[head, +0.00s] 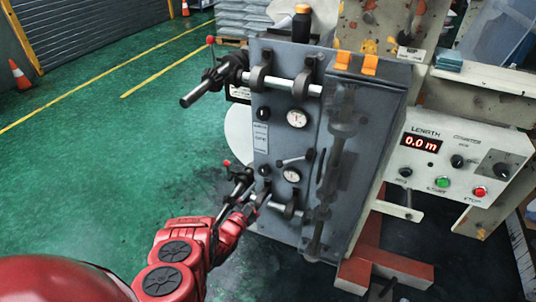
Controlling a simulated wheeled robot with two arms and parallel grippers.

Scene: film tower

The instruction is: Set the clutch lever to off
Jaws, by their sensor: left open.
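A grey machine cabinet (275,140) stands in the middle of the head view, tilted in the picture. A red-knobbed lever (211,42) shows at the upper shaft and another red knob (227,163) at the lower shaft. I cannot read a label that tells which is the clutch lever. My red left arm reaches up from the bottom, and its gripper (243,203) is open by the lower shaft end. Contact there cannot be told. My right gripper is out of view.
A control box (455,160) reading 0.0 m, with green and red buttons, stands at the right. The upper shaft (282,83) juts out left of the cabinet. A red beam (385,265) lies low at right.

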